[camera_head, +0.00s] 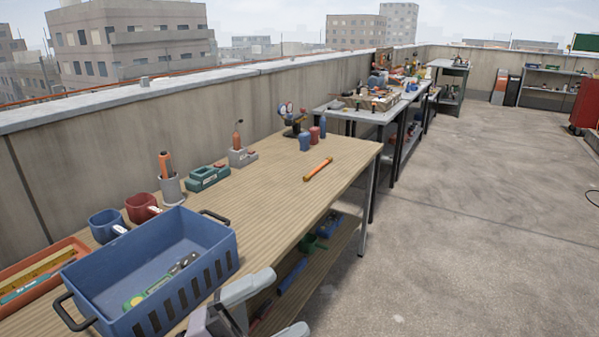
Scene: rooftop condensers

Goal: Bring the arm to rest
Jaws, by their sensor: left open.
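My left gripper (270,306) shows at the bottom edge of the head view, in front of the wooden workbench (270,180) and close to the near right corner of the blue crate. Its two pale grey fingers are apart with nothing seen between them. The rest of this arm is mostly cut off by the picture's lower edge. My right gripper is not in view.
A blue crate (214,268) holding a green-handled tool (135,300) stands on the bench. An orange tube (318,169) lies farther along. Open concrete floor (450,260) is at right.

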